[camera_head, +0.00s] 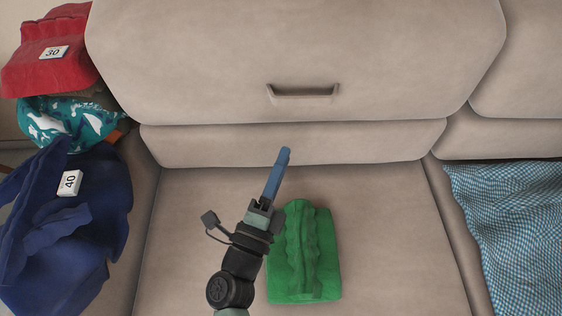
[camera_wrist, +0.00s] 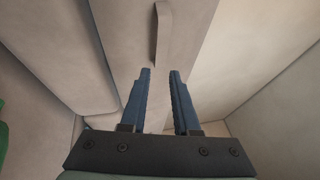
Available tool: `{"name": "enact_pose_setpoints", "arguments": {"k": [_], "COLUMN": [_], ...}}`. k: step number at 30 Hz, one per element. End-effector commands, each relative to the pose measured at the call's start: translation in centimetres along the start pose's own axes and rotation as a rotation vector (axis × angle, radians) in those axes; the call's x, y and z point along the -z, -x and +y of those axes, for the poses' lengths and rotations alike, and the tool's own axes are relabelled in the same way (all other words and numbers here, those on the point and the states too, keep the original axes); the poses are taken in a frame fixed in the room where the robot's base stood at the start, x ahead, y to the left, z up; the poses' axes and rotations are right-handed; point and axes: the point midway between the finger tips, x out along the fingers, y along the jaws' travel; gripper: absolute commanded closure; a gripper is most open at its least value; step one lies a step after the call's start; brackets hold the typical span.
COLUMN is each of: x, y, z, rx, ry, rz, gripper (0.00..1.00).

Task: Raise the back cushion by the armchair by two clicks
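The beige back cushion (camera_head: 200,60) stands upright at the back of the seat, with a recessed pull handle (camera_head: 303,96) near its lower edge. In the wrist view the handle (camera_wrist: 162,30) shows as a long narrow strip ahead of the fingers. My gripper (camera_head: 284,152) is below the handle, in front of the lower band of the backrest. Its blue fingers (camera_wrist: 160,72) are parted with an empty gap between them, and in the wrist view they point toward the handle without reaching it.
A folded green cloth (camera_head: 305,260) lies on the seat (camera_head: 390,240) beside my arm. Red (camera_head: 50,65), teal patterned (camera_head: 65,125) and navy (camera_head: 75,220) laundry is piled at left. A blue checked cloth (camera_head: 515,235) lies at right. The seat between is mostly clear.

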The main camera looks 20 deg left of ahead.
Motion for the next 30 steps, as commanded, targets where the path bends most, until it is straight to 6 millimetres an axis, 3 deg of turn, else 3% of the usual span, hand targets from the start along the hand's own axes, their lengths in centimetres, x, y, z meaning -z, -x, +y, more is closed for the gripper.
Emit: {"name": "enact_pose_setpoints", "arguments": {"k": [11,14,16,20,24,30], "x": [0.0,-0.3,-0.7,-2.0,-3.0,-2.3], "y": [0.0,-0.7,-1.9,-5.1,-8.1,-10.0], "z": [0.0,-1.0,-2.9,-9.2,-17.8,-30.8], "rx": [0.0,0.022,0.061,0.187,0.351,0.553], "ry": [0.0,0.014,0.04,0.154,0.363,0.777], "rz": [0.0,-0.011,-0.03,-0.085,-0.126,-0.072], "gripper": [0.7,0.7,0.7,0.7,0.7,0.7]}}
